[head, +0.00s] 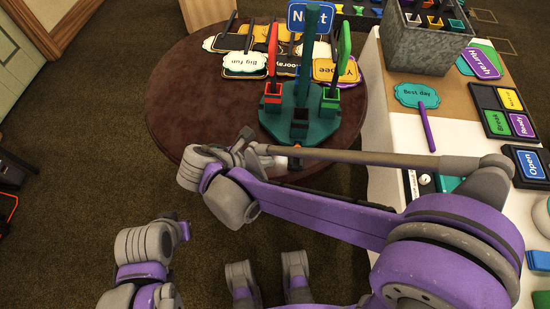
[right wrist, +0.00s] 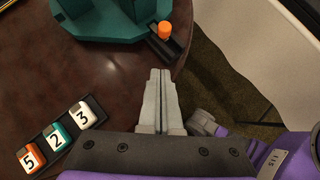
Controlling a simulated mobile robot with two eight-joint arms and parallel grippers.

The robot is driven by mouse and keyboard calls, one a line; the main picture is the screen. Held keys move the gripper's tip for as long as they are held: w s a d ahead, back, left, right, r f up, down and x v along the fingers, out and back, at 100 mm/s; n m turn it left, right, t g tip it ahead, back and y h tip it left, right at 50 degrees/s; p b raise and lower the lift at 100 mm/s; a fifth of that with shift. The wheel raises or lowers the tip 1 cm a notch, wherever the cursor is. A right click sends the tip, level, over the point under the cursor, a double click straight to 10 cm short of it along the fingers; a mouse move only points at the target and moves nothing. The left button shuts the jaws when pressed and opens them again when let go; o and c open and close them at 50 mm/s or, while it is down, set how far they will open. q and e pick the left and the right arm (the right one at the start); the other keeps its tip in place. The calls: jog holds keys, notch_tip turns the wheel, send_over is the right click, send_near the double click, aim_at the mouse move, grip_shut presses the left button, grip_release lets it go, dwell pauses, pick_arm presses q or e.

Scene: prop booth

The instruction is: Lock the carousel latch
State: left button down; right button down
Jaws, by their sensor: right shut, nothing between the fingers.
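The dark green carousel base (head: 290,124) stands on the round brown table and holds upright signs in red, teal and green holders. Its latch shows in the right wrist view as an orange knob (right wrist: 165,30) on a dark slide strip (right wrist: 177,46) that sticks out from the base. In the head view the knob (head: 297,147) is a small orange spot at the base's near edge. My right gripper (right wrist: 160,73) is shut and empty, its tips a short way from the strip and apart from the knob. It also shows at the near table edge (head: 275,160). I cannot make out my left gripper's fingers.
A tray of number tiles (right wrist: 57,138) reading 5, 2, 3 lies beside my right gripper. Several signs (head: 245,64) lie at the back of the round table (head: 185,100). A white table (head: 400,140) with a metal bin (head: 425,50) and a "Best day" sign (head: 415,94) stands right.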

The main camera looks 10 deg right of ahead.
jog(key=v, duration=0.5)
jog(key=shift+a+r+p, duration=0.15)
jog(key=shift+r+p, duration=0.2)
